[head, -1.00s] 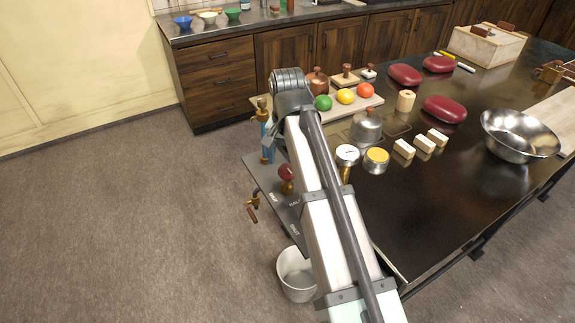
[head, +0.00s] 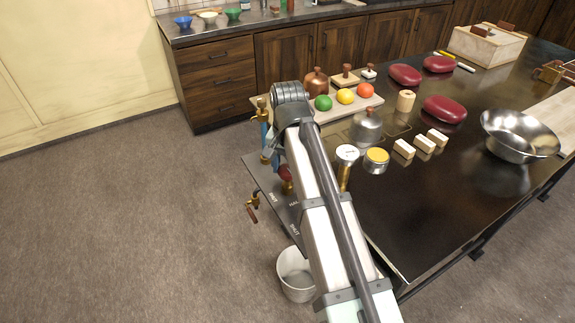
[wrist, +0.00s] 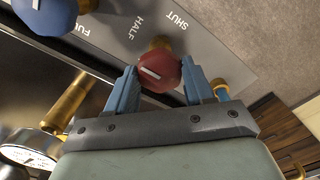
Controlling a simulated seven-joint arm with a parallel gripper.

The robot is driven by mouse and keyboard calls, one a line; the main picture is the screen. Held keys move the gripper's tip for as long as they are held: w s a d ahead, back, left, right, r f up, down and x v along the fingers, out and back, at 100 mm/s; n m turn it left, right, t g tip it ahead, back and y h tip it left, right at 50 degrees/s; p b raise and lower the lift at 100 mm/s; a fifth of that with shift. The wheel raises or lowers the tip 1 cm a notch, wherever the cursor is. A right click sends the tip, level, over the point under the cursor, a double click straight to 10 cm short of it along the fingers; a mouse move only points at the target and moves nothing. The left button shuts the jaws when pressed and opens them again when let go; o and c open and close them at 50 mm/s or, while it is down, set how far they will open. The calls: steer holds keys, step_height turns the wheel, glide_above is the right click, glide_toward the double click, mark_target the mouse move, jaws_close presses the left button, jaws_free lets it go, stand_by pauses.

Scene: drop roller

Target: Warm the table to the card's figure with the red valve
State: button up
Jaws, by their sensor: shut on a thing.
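The red valve (wrist: 160,72) is a red knob with a white line mark. It sits on a grey plate (wrist: 205,45) lettered FULL, HALF and SHUT. The blue fingers of my gripper (wrist: 160,82) are on either side of the knob, shut on it. In the head view the red valve (head: 286,174) shows at the table's left end, partly behind my arm, and my gripper is hidden there. A white-faced gauge (head: 347,153) on a brass stem stands beside the plate; the wrist view shows its dial (wrist: 28,157) too small to read. I cannot make out the card.
A blue knob (wrist: 45,12) sits close to the red valve. A metal bucket (head: 296,273) stands on the floor below the plate. A silver lidded pot (head: 367,128), a yellow-topped tin (head: 376,160) and wooden blocks (head: 424,144) stand on the dark table. The floor at left is clear.

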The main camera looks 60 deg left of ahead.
steer(key=c, duration=0.4)
steer(key=shift+m, duration=0.3)
steer(key=m, duration=0.3)
steer(key=shift+m, duration=0.4)
steer(key=m, duration=0.3)
steer(key=shift+m, duration=0.3)
steer(key=m, duration=0.5)
steer(key=shift+m, duration=2.4)
